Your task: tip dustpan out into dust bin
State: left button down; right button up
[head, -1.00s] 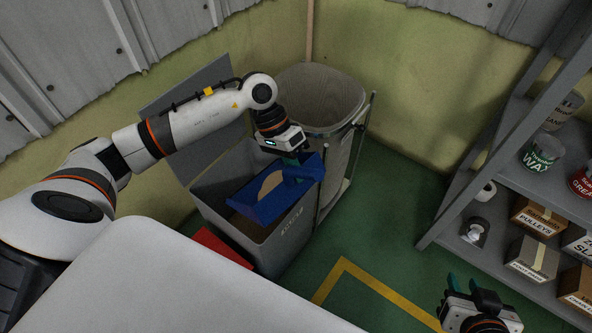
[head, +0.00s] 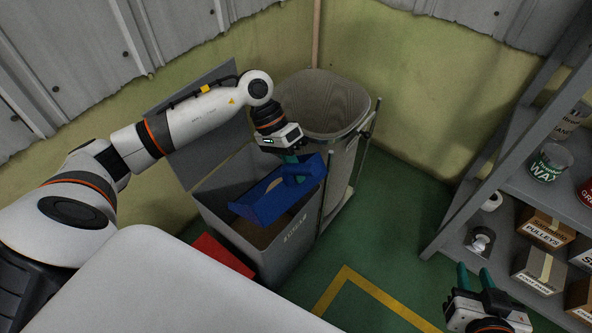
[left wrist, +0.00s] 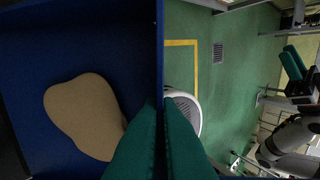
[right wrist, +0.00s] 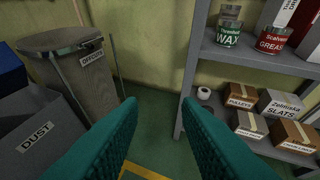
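My left gripper (head: 290,158) is shut on the blue dustpan (head: 262,207) and holds it tilted over the open grey dust bin (head: 290,245). The bin's lid is up behind it, and brownish contents show inside. The right wrist view shows the bin's DUST label (right wrist: 35,137). My right gripper (head: 476,275) is open and empty, away from the bin, with its fingers apart (right wrist: 159,108).
A taller round-topped bin (head: 345,125) stands just behind and right of the dust bin. A grey shelf (head: 505,200) with tins and boxes is at the right. A red object (head: 222,254) lies beside the bin. Green floor between bin and shelf is clear.

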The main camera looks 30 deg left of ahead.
aim_at(304, 186)
pick_arm(q)
jog(key=shift+w+a+r, duration=0.1)
jog(key=shift+a+r, duration=0.1)
jog(key=shift+a, duration=0.1)
jog(key=shift+w+a+r+h+b, duration=0.1)
jog(key=shift+a+r+h+b, duration=0.35)
jog(key=shift+h+b, duration=0.1)
pick_arm(e)
jog(key=shift+w+a+r+t+y, duration=0.2)
jog(key=shift+w+r+t, duration=0.15)
jog(key=shift+r+t, duration=0.3)
jog(key=shift+w+a+r+t+y, duration=0.2)
jog(key=shift+w+r+t, duration=0.2)
jog(key=shift+r, duration=0.4)
jog(key=shift+w+a+r+t+y, duration=0.1)
jog(key=shift+w+a+r+t, duration=0.15)
jog(key=shift+r+t, duration=0.4)
pick_arm(q)
jog(key=shift+d, duration=0.1)
